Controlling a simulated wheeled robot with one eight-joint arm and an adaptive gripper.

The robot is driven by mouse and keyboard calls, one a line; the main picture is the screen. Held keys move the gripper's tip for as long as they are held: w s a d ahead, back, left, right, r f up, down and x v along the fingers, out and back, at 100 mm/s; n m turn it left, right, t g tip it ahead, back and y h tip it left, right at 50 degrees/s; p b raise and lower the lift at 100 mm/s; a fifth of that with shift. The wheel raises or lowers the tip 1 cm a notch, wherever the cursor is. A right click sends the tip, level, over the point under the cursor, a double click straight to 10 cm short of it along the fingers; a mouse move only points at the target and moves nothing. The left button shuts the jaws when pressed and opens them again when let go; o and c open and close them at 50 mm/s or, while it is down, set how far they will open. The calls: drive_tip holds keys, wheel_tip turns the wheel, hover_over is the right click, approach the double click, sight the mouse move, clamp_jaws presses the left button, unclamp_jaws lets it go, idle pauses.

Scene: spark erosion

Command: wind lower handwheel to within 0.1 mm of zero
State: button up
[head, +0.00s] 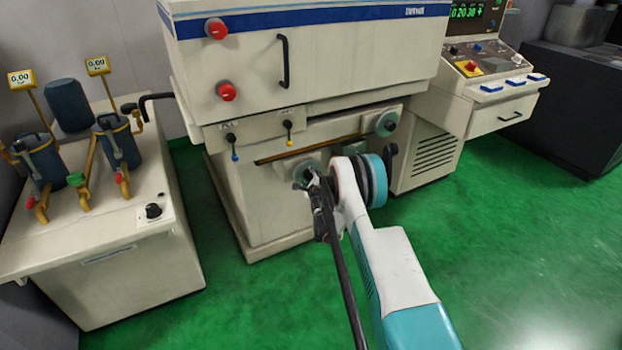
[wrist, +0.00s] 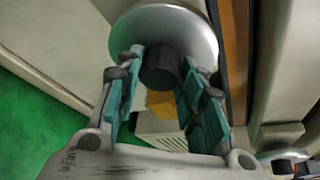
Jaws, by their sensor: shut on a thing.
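The lower handwheel (head: 303,167) is on the machine's front, partly hidden behind my gripper (head: 314,183) and arm. In the wrist view it is a round silver disc (wrist: 160,24) with a dark cylindrical knob (wrist: 162,66) standing out from it. My gripper's teal-padded fingers (wrist: 160,74) are shut on the knob, one on each side. A green digital readout (head: 466,11) is on the console at the top right, cut by the picture edge; its digits are too small to read surely.
A second handwheel (head: 386,124) with a dark handle sits higher to the right. Two small levers (head: 288,127) hang above the lower wheel. A cabinet (head: 100,255) with pumps and gauges stands at left. Green floor (head: 500,220) is open at right.

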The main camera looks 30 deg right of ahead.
drive_tip(key=shift+n, duration=0.3)
idle(0.4)
drive_tip(key=o, duration=1.1)
drive_tip(key=shift+c, duration=0.2)
drive_tip(key=v, duration=1.2)
drive_tip(key=shift+a+f, duration=0.15)
drive_tip(key=shift+a, duration=0.05)
